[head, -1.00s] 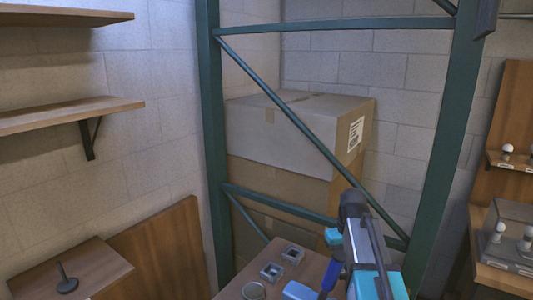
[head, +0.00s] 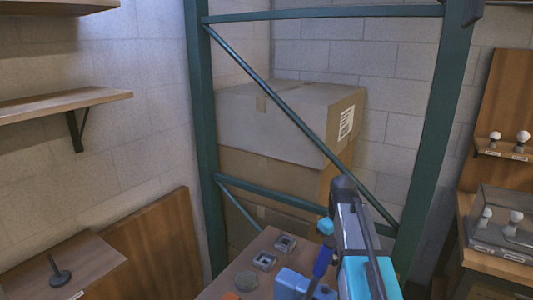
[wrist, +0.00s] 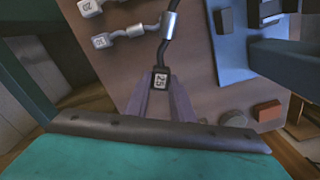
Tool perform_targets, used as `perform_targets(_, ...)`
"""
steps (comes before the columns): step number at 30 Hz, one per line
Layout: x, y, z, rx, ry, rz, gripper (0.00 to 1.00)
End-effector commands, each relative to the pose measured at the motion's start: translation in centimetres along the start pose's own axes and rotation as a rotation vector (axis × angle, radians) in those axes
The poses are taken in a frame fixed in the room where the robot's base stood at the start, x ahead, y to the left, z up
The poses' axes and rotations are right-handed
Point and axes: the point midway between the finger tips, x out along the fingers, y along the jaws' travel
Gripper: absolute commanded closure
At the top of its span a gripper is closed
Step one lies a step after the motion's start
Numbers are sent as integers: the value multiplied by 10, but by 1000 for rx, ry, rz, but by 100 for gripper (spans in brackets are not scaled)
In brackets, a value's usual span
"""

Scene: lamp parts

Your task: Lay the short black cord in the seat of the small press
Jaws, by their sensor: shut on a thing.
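My gripper (wrist: 160,88) is shut on the end block of a dark, bent cord (wrist: 165,48) in the wrist view. The block bears a white number tag, and a silver sleeve sits further up the cord. The cord hangs over or lies on the brown table; I cannot tell which. A blue press (wrist: 228,60) with dark blocks stands to the right of the gripper, apart from it. In the head view the blue press (head: 290,284) with its blue lever is partly hidden by my arm, and the gripper's tips and the held cord are not visible. The seat is not clear.
Other cords with white tagged ends (wrist: 102,40) lie at the upper left of the wrist view. A round grey piece (wrist: 233,118) and orange blocks (wrist: 267,110) lie near the table edge. Small square holders (head: 285,243) stand along the table. A green rack post (head: 200,150) rises behind.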

Motion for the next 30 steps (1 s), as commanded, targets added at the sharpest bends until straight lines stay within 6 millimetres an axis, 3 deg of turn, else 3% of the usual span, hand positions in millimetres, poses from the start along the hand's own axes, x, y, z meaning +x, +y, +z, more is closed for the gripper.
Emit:
perform_targets(5,0,8,3,25,0,0,100)
perform_targets(10,-1,30,13,93,0,0,100)
perform_targets(20,0,97,50,310,-1,-1,100)
perform_targets(30,0,164,99,544,0,0,100)
